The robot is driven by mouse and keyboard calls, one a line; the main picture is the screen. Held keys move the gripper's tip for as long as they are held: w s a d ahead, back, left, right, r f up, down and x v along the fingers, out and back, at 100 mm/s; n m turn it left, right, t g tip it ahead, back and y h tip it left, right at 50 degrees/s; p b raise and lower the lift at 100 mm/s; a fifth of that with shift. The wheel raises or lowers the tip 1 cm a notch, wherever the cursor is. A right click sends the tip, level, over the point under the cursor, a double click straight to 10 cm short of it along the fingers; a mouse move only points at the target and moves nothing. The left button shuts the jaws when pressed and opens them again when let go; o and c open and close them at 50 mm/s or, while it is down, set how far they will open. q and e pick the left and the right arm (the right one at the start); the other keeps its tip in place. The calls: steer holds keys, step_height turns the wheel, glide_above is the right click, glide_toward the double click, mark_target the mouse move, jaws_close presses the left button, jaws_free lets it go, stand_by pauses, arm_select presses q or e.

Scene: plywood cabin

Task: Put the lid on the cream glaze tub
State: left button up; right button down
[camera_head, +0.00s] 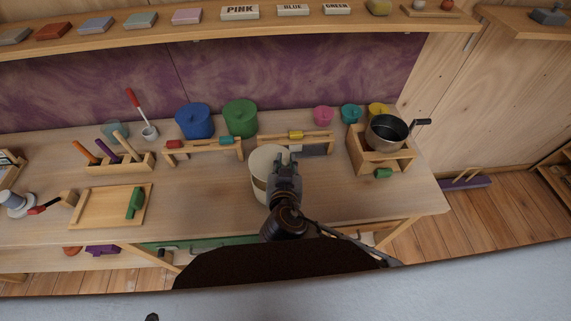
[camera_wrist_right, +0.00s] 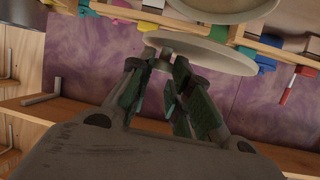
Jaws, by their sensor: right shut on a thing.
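The cream glaze tub (camera_head: 258,188) stands on the bench just left of my right gripper (camera_head: 284,158) in the head view, partly hidden by it. In the right wrist view, which is upside down, my right gripper (camera_wrist_right: 160,66) is shut on the knob of the cream lid (camera_wrist_right: 215,56). The cream tub also shows at the top edge of that view (camera_wrist_right: 225,12), cut off, with a gap between it and the lid. The lid is hard to tell apart from the tub in the head view. My left gripper is not in view.
A wooden rack (camera_head: 297,142) lies close behind the cream tub. A dark pot (camera_head: 386,132) sits on a wooden box (camera_head: 368,162) to the right. Bare bench (camera_head: 205,195) shows left of the tub.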

steer(key=shift+f, duration=0.15)
steer(key=shift+f+b, duration=1.75)
steer(key=shift+f, duration=0.45)
steer(key=shift+a+f, duration=0.1)
steer(key=shift+a, duration=0.15)
steer(key=shift+f+b, duration=0.65)
steer(key=shift+f, duration=0.15)
stand_by(0.5)
steer(key=c, duration=1.2)
jaws_free()
steer(key=shift+c, duration=0.2)
